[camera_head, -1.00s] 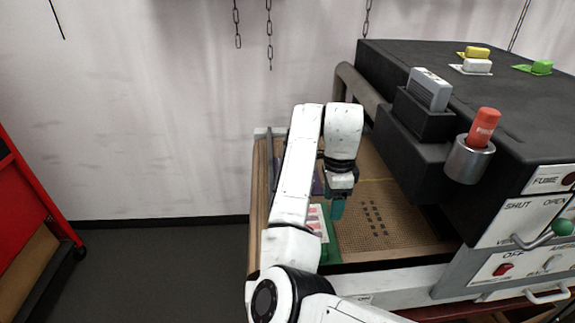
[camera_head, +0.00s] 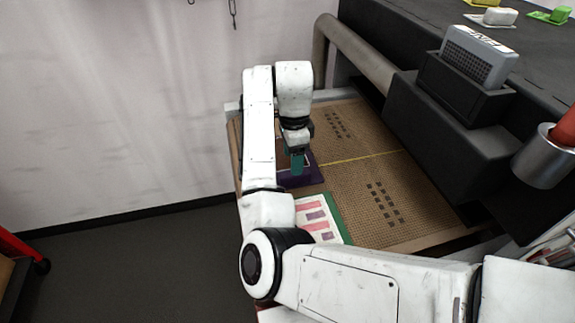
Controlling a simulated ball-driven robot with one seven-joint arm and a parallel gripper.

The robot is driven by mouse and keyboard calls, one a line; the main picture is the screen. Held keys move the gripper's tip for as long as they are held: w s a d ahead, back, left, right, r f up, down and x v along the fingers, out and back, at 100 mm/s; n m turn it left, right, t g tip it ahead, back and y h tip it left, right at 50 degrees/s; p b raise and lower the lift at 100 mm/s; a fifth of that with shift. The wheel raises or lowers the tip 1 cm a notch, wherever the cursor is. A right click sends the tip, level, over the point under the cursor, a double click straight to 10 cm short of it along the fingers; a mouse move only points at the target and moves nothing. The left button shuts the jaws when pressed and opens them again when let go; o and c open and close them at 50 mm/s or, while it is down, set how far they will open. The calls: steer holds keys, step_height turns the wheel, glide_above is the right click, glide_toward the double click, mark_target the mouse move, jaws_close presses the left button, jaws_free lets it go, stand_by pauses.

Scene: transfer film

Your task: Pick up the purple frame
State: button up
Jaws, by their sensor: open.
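The purple frame (camera_head: 308,180) lies flat on the brown perforated bed (camera_head: 350,190), near its left side. My arm hides part of it. My gripper (camera_head: 297,170) points down over the purple frame, with teal fingertips. It is open, and nothing shows between the fingers. I cannot tell whether the fingertips touch the frame.
A green-edged sheet with pink and red patches (camera_head: 318,218) lies in front of the purple frame. A black machine (camera_head: 450,140) overhangs the bed's right side, with a grey box (camera_head: 480,55) and a metal cup (camera_head: 545,155). The bed's middle is clear.

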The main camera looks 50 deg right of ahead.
steer(key=f, duration=0.1)
steer(key=f+b, duration=0.1)
steer(key=f, duration=0.2)
steer(key=shift+s+d+f, duration=0.2)
steer(key=shift+s+f, duration=0.1)
steer(key=shift+f, duration=0.85)
steer(key=c, duration=1.1)
